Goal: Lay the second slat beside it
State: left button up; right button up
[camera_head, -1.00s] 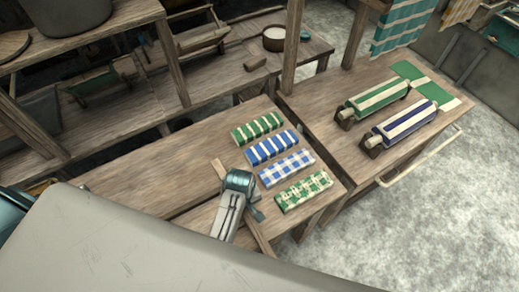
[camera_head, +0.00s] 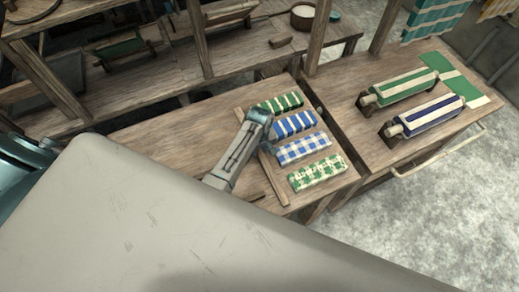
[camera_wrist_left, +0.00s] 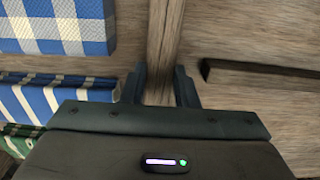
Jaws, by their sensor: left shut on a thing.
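A long thin wooden slat (camera_head: 268,170) runs along the left ends of the folded cloths on the bench. My left gripper (camera_head: 260,116) is over its far part, beside the cloths. In the left wrist view, my gripper fingers (camera_wrist_left: 160,88) are shut on the sides of the slat (camera_wrist_left: 162,40). I cannot tell whether the slat touches the bench top or hangs just above it. My right gripper is not in view.
Several folded cloths lie in a row: green striped (camera_head: 280,103), blue striped (camera_head: 294,125), blue checked (camera_head: 303,149) and green checked (camera_head: 318,172). A dark bar (camera_wrist_left: 255,70) shows right of the slat. The right table (camera_head: 365,140) bears two cloth rollers. The bench's left part (camera_head: 165,140) is clear.

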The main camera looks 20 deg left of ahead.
pick_arm(q)
jog(key=shift+w+f, duration=0.1)
jog(key=shift+f, duration=0.25)
jog(key=shift+f, duration=0.1)
jog(key=o, duration=1)
